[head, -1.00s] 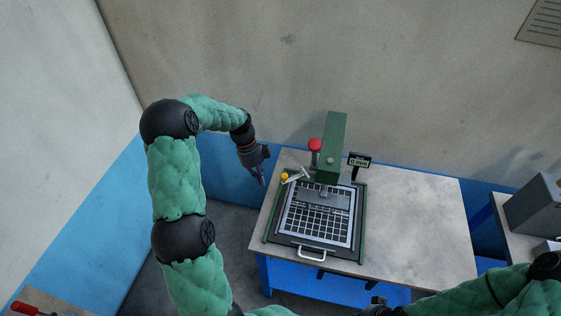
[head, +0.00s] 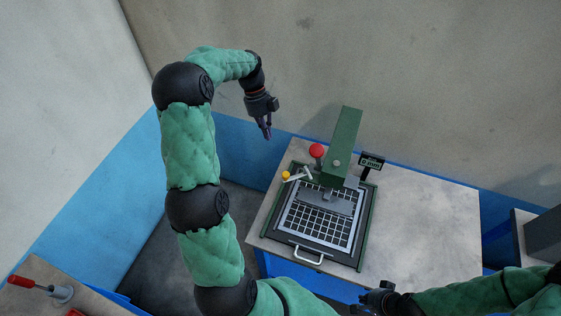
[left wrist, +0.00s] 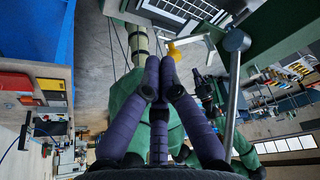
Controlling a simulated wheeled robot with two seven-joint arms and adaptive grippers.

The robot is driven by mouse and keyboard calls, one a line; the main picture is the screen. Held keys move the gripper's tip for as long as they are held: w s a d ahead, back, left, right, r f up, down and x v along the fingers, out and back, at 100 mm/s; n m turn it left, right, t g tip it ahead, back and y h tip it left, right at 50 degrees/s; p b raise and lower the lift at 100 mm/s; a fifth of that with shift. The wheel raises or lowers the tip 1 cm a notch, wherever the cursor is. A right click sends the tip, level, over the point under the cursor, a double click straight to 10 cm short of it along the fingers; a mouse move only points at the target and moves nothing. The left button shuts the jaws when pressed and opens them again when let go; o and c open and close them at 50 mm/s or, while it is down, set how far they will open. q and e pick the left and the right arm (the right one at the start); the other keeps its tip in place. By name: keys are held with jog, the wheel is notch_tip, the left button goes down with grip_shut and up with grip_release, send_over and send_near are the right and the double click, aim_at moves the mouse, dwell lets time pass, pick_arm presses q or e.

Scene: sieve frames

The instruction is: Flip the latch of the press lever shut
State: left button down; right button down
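The press is a green column (head: 343,142) on a green-edged base, with a gridded plate (head: 318,218) in front. A lever with a red ball (head: 316,151) stands left of the column. A small pale bar with a yellow knob (head: 286,175), seemingly the latch, sticks out left below it; the knob also shows in the left wrist view (left wrist: 173,50). My left gripper (head: 268,134) is up and left of the red ball, apart from it. In the left wrist view its purple fingers (left wrist: 160,62) meet at the tips, with nothing between. My right gripper (head: 372,298) is low, near the table's front; its fingers are unclear.
The table top (head: 425,225) is clear right of the press. A small display (head: 371,162) stands right of the column. A white handle (head: 308,256) projects at the front. A wall (head: 420,80) rises behind. A grey box (head: 543,236) stands at far right.

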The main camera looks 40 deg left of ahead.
pick_arm(q)
jog(key=s+d+f+p, duration=0.2)
jog(key=d+f+p, duration=0.1)
jog(key=d+f, duration=0.4)
jog(key=shift+s+f+p, duration=0.25)
jog(key=shift+f+p, duration=0.05)
jog(key=shift+f, duration=0.5)
jog(key=shift+d, duration=0.1)
jog(key=shift+s+d+n+b, duration=0.1)
jog(key=shift+s+n+b, duration=0.15)
jog(key=shift+n+b, duration=0.15)
